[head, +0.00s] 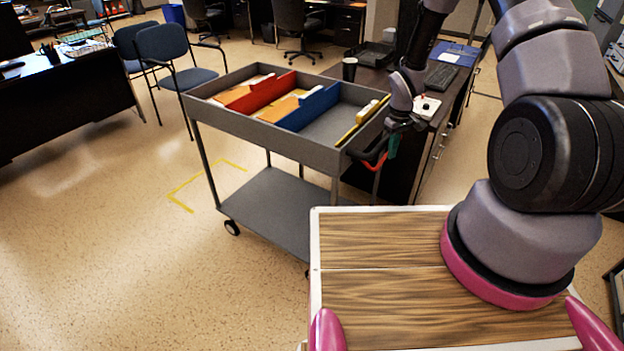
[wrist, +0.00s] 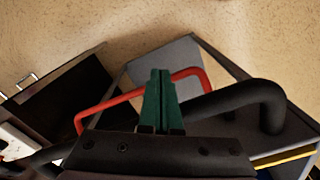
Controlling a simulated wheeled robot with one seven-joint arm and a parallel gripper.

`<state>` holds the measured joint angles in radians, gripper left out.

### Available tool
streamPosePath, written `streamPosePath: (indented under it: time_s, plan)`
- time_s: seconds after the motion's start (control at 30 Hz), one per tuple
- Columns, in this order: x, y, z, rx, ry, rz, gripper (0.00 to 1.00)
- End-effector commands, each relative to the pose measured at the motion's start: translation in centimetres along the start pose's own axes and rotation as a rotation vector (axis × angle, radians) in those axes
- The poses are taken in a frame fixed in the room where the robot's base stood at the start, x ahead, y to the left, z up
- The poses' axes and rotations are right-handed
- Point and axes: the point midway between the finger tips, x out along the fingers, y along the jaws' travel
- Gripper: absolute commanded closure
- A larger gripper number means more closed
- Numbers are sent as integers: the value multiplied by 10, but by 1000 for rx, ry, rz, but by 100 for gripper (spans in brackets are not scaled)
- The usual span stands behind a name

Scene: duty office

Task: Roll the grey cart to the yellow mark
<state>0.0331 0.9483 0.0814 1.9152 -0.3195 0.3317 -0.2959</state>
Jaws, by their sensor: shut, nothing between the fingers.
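The grey cart (head: 272,138) stands in front of me, with a tray top, a lower shelf (head: 275,205) and small wheels. Yellow mark (head: 188,184) corner lines show on the floor left of the cart; the cart may hide part of it. A black handle (head: 357,154) sticks out at the cart's near right end, with a red bar (head: 376,164) beside it. My gripper (head: 392,146) is at this end, green fingers shut and empty. In the wrist view the fingers (wrist: 162,100) are beside the black handle (wrist: 245,100) and over the red bar (wrist: 125,100); contact is unclear.
Folders, including a red one (head: 262,93) and a blue one (head: 308,108), lie in the tray. A dark desk (head: 400,82) stands close behind the cart's right end. Blue chairs (head: 172,60) stand behind left. Floor (head: 120,250) at left is clear.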

Motion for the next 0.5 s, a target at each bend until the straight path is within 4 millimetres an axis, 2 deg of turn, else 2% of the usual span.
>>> streamPosePath:
  time_s: [0.5]
  plan:
    - [0,-22,-37,-1,1,0,100]
